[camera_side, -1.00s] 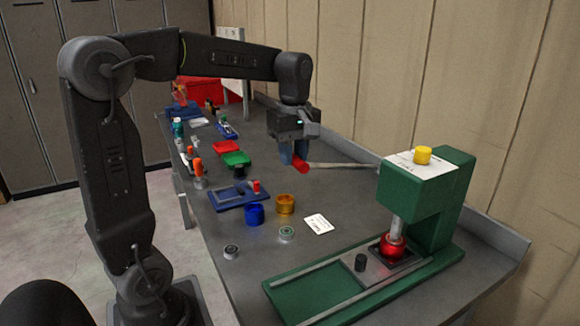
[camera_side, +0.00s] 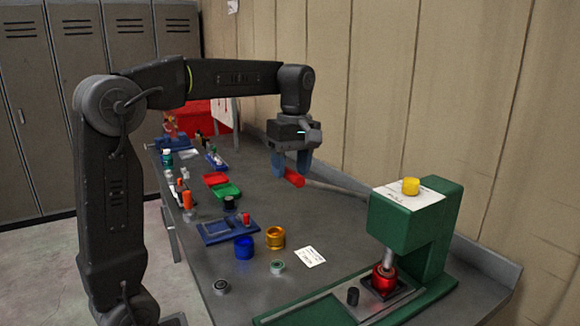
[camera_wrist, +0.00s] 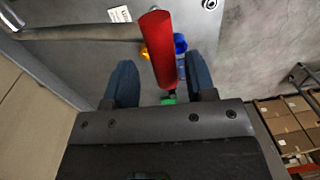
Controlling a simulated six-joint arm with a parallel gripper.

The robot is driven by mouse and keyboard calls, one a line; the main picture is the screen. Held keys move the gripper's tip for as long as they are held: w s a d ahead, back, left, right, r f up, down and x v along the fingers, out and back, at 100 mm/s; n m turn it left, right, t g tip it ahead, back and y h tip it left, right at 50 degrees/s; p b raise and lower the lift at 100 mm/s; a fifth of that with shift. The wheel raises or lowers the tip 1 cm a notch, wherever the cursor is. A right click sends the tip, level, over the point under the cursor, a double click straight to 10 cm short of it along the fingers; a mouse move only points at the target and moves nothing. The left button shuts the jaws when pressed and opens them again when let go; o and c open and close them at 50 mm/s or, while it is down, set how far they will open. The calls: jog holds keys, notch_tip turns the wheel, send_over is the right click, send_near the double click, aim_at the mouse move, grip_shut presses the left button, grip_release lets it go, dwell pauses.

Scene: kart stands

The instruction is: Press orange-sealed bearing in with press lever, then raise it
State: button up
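The press lever, a grey bar (camera_side: 340,188) with a red handle (camera_side: 293,178), reaches left from the green press (camera_side: 405,222). My gripper (camera_side: 291,170) is at the handle, pointing down. In the wrist view the red handle (camera_wrist: 162,48) lies between my two blue fingers (camera_wrist: 163,80), with a gap on each side, so the gripper is open around it. Under the press ram (camera_side: 388,257) sits a shiny red housing (camera_side: 384,278). No orange seal can be made out; the ram hides the housing's top.
A bearing with a greenish seal (camera_side: 277,267) and a dark one (camera_side: 221,286) lie on the bench, near a blue ring (camera_side: 244,248), a gold ring (camera_side: 275,238) and a white card (camera_side: 310,257). A blue tray (camera_side: 215,235) is to the left. The wall runs behind the lever.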

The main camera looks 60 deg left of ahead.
notch_tip(320, 180, up, 12)
jog(key=w, duration=0.1)
dwell(0.6)
jog(key=shift+s+d, duration=0.1)
dwell(0.4)
jog(key=s+d+f+m+t, duration=0.3)
jog(key=s+d+f+m, duration=0.3)
jog(key=s+f+m, duration=0.2)
jog(key=s+d+f+m+t, duration=0.3)
jog(key=s+d+f+m, duration=0.3)
jog(key=f+m, duration=0.4)
notch_tip(320, 180, down, 2)
jog(key=shift+s+f+t, duration=0.1)
jog(key=shift+s+t, duration=0.2)
jog(key=shift+s, duration=0.55)
